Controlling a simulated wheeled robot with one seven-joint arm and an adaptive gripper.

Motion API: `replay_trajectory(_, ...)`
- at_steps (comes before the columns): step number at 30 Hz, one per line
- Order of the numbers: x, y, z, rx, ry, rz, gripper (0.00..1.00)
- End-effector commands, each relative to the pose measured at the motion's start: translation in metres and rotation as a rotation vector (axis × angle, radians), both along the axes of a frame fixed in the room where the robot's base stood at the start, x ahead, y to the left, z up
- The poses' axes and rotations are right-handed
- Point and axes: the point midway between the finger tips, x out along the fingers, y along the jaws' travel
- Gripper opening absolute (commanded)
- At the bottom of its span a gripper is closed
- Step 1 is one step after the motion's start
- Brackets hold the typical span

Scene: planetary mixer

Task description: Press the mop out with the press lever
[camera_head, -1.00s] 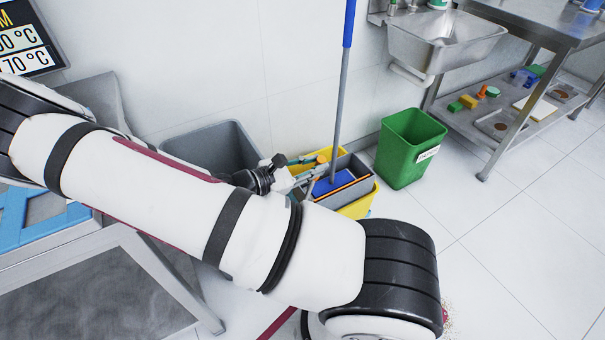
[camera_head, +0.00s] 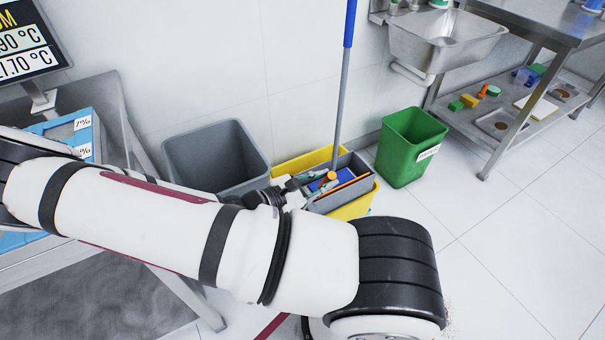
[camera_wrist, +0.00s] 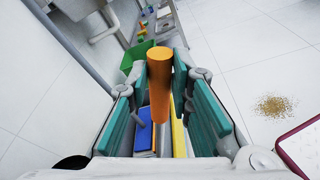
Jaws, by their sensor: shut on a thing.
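My gripper (camera_head: 312,184) is shut on the orange handle of the press lever (camera_head: 331,175), low over the mop bucket. In the wrist view the orange handle (camera_wrist: 160,95) stands between the teal finger pads of my gripper (camera_wrist: 159,72). The mop (camera_head: 343,85) stands upright with a blue-topped grey shaft, and its blue head (camera_head: 318,185) sits in the grey press (camera_head: 348,194) on the yellow bucket (camera_head: 357,208). The blue head also shows below the handle in the wrist view (camera_wrist: 143,136). My arm and gripper hide part of the bucket and press.
A grey bin (camera_head: 215,158) stands left of the bucket and a green bin (camera_head: 408,148) right of it. A steel sink table (camera_head: 520,20) is at the back right, a steel table (camera_head: 110,260) at the left. Crumbs (camera_wrist: 274,107) lie on otherwise open floor.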

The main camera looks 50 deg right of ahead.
Motion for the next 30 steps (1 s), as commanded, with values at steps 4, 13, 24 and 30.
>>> replay_trajectory(4, -0.012, 0.003, -0.007, -0.011, -0.031, 0.001, 0.00)
replay_trajectory(13, -0.033, 0.010, -0.023, -0.024, -0.101, 0.003, 0.00)
replay_trajectory(24, -0.060, 0.018, -0.040, -0.046, -0.188, 0.003, 0.00)
replay_trajectory(30, -0.075, 0.022, -0.049, -0.061, -0.235, 0.003, 0.00)
